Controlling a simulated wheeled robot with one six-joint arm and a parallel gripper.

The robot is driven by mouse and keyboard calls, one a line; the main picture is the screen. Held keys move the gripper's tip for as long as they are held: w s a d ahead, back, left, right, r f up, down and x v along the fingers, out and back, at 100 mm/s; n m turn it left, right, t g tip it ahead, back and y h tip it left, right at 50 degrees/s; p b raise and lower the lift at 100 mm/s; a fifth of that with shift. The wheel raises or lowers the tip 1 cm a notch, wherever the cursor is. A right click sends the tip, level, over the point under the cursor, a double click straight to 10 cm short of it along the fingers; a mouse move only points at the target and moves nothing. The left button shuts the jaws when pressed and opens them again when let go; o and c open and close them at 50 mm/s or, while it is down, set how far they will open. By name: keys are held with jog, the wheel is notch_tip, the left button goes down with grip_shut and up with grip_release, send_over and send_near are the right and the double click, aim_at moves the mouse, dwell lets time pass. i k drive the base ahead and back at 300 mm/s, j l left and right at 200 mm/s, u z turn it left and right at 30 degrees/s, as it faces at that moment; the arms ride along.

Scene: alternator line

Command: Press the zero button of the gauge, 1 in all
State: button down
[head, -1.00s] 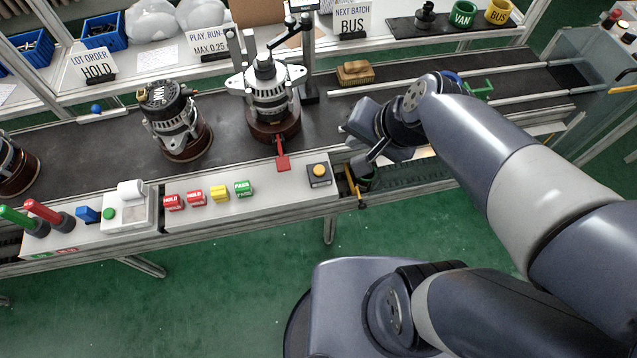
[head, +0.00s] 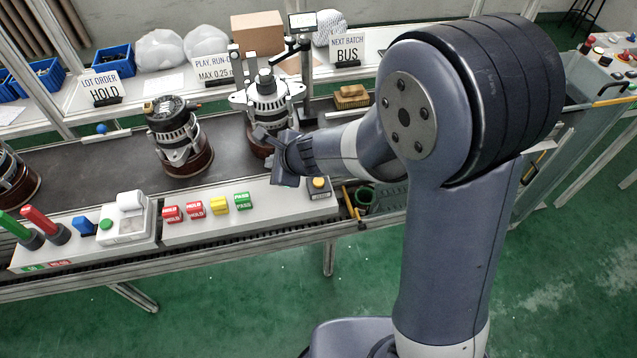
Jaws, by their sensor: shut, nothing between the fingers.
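The gauge is a dark upright post with a small pale display (head: 302,21) on top, standing just behind and right of an alternator (head: 267,97). The display is too small to read, and I cannot make out a zero button on it. My gripper (head: 272,152) is shut and empty in front of that alternator's lower right side. It is below the display in the picture and apart from it.
A box with a yellow button (head: 319,184) sits on the front ledge, close below my wrist. Red, yellow and green blocks (head: 219,203) stand left of it. Another alternator (head: 176,135) is on the belt to the left. A sponge-like block (head: 351,97) lies to the right.

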aim_at(320, 182)
jog(key=z, duration=1.7)
jog(key=k+j, duration=0.95)
jog(key=j, duration=0.2)
